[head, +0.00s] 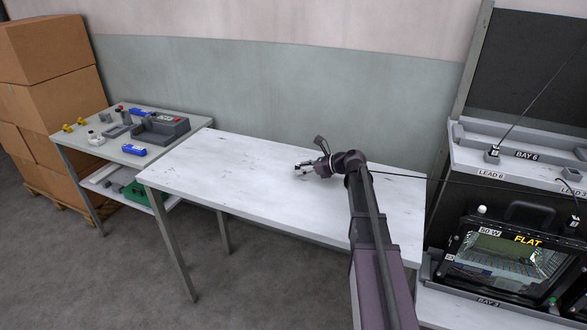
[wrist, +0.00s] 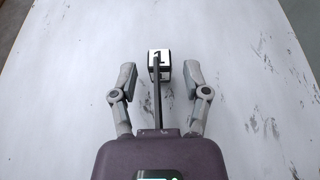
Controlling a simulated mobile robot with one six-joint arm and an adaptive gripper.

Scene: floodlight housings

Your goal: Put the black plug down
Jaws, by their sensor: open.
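The black plug (wrist: 159,74) sits on the white tabletop in the wrist view, with a white label marked in black on its top. A dark cable runs from it back toward my wrist. My gripper (wrist: 160,80) is open, with one finger on each side of the plug and a visible gap on both sides. In the head view my gripper (head: 306,168) is low over the white table (head: 215,178), near its middle. The plug is too small and too covered by the fingers to make out clearly there.
A dark cable stretches right from my arm toward a rack with a floodlight (head: 510,258) marked FLAT and a BAY 6 ledge (head: 530,155). A side table (head: 105,150) with small parts and cardboard boxes (head: 45,90) stand left. The white table is otherwise clear.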

